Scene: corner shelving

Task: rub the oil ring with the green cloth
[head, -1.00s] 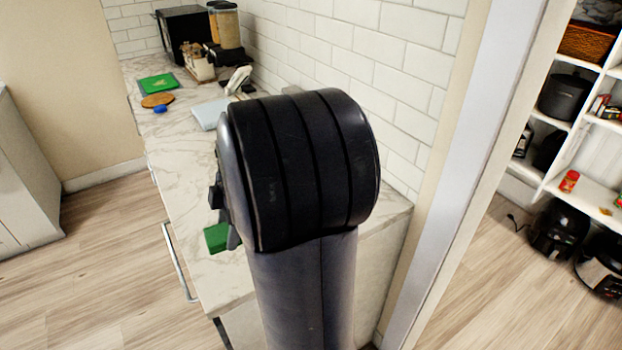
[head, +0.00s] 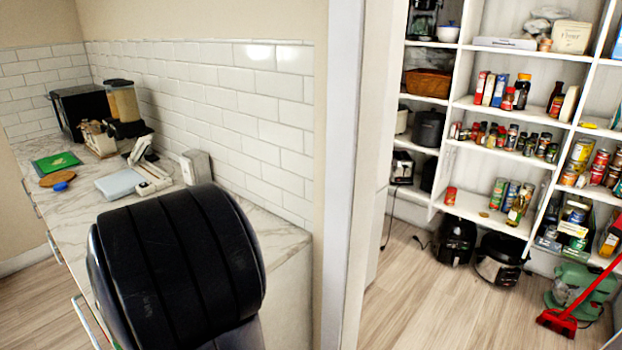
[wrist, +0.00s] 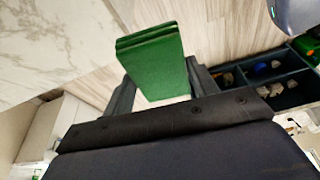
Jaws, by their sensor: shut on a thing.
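In the wrist view, my gripper (wrist: 158,88) is shut on the green cloth (wrist: 152,58), a thick folded block between its two fingers. The cloth shows above wood floor, beside the marble counter. In the head view, my dark arm joint covers the gripper. A small yellowish patch (head: 484,214) lies on the low white pantry shelf, right of a red-lidded jar; it may be the oil ring, but it is too small to tell. The cloth is far from that shelf.
The marble counter (head: 85,205) carries a scale, a green board (head: 56,163) and dispensers. A door frame (head: 346,180) separates it from the pantry. Bottles stand behind the patch. Black cookers (head: 498,260), a green mixer and a red broom (head: 560,320) stand on the pantry floor.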

